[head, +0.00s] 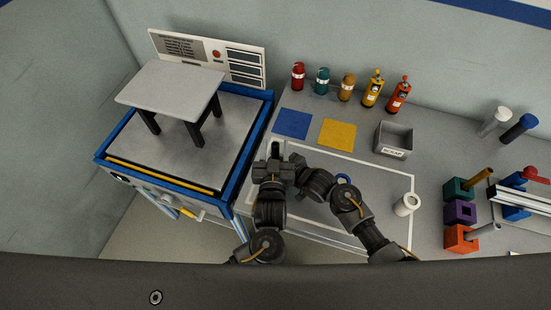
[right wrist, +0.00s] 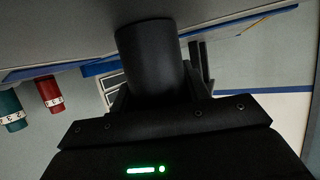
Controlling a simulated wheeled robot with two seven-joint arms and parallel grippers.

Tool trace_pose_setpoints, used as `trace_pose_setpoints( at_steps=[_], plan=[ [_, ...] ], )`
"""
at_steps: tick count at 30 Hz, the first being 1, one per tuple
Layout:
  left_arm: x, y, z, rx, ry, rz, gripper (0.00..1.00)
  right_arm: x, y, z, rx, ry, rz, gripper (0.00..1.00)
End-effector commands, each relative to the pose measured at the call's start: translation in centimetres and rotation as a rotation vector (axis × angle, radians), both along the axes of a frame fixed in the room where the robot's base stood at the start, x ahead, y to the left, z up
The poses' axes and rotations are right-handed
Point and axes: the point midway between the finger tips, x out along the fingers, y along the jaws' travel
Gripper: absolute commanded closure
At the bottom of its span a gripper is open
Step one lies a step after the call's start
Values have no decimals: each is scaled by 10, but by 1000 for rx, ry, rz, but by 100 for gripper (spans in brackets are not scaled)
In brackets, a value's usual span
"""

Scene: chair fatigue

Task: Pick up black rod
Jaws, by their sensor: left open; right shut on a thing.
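The black rod (right wrist: 148,60) fills the middle of the right wrist view as a thick, dark cylinder. My right gripper (right wrist: 160,105) is shut on it. In the head view my two grippers are close together above the left end of the white-outlined area, and they overlap. My left gripper (head: 276,152) is the higher one in the picture and is open. The dark parts of both grippers hide how the rod lies between them. I cannot tell whether the left gripper touches the rod.
A blue mat (head: 292,124) and a yellow mat (head: 338,134) lie behind the grippers. A grey bin (head: 394,139) and a white cylinder (head: 407,204) stand to the right. A blue-edged test stand with a grey stool (head: 175,88) is at left. Several bottles line the back.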

Motion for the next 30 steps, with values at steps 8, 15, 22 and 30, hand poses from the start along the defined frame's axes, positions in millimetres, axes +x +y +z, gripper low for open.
trace_pose_setpoints(
  at_steps=[8, 15, 22, 30],
  plan=[
    [2, 0, 0, -1, 1, 0, 60, 0, 0, -1, -1, 1, 0, 78],
    [2, 0, 0, 0, 1, 0, 91, 0, 0, -1, -1, 1, 0, 78],
    [2, 0, 0, 0, 1, 0, 100, 0, 0, -1, -1, 1, 0, 78],
    [2, 0, 3, -2, 0, 1, 100, 0, 0, 0, -1, 0, -1, 78]
  ],
)
